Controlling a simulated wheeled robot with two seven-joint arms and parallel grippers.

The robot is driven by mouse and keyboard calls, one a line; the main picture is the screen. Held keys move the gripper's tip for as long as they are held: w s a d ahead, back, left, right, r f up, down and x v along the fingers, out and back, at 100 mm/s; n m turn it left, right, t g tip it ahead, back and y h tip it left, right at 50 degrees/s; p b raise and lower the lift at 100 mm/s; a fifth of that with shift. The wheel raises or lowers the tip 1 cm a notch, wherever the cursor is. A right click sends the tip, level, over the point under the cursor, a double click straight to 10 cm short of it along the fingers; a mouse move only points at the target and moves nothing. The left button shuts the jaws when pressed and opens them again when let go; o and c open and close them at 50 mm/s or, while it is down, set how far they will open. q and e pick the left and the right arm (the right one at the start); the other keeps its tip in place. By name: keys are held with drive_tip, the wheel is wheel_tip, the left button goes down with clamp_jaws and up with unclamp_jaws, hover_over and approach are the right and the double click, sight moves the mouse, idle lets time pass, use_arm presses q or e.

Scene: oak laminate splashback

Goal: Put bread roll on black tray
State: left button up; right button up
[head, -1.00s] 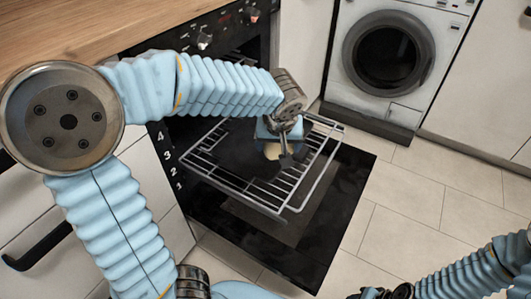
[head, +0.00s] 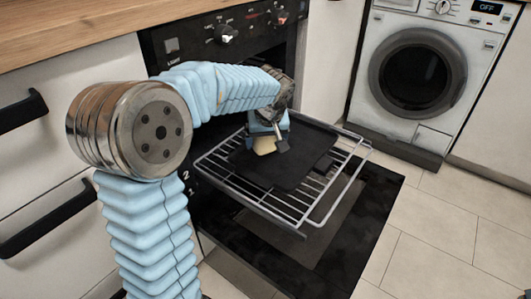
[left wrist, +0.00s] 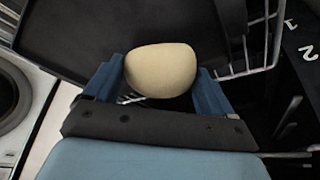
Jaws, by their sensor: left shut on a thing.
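The pale bread roll (left wrist: 160,71) is between the two blue fingers of my left gripper (left wrist: 162,88), which is shut on it. In the head view the roll (head: 264,146) shows just below my left gripper (head: 268,138), at the left part of the black tray (head: 303,150). The tray is flat and dark and lies on the pulled-out oven rack. In the left wrist view the tray (left wrist: 75,30) is behind the roll, with rack wires showing near its edge. I cannot tell whether the roll touches the tray. My right gripper is not in view.
The wire rack (head: 322,217) sticks out over the open black oven door (head: 370,225). The oven front with knobs (head: 222,33) is behind my left arm. A washing machine (head: 415,75) stands at the back right. The tiled floor (head: 450,230) at the right is clear.

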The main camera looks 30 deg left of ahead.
sight(265, 159)
use_arm(q)
drive_tip(key=shift+w+a+f, duration=0.3)
drive_tip(key=shift+w+f, duration=0.05)
drive_tip(key=shift+f, duration=0.15)
drive_tip(key=shift+s+d+b+x, duration=0.15)
drive_tip(key=shift+b+x, duration=0.25)
drive_tip(key=shift+x, duration=0.5)
drive_tip(key=shift+s+d+b+x, duration=0.15)
drive_tip(key=shift+b+x, duration=0.2)
drive_tip(key=shift+x, duration=0.5)
drive_tip(key=shift+f, duration=0.2)
drive_tip(key=shift+f, duration=0.15)
drive_tip(key=o, duration=0.9)
drive_tip(key=shift+o, duration=0.2)
drive_tip(key=p+v, duration=0.3)
drive_tip(key=v, duration=0.9)
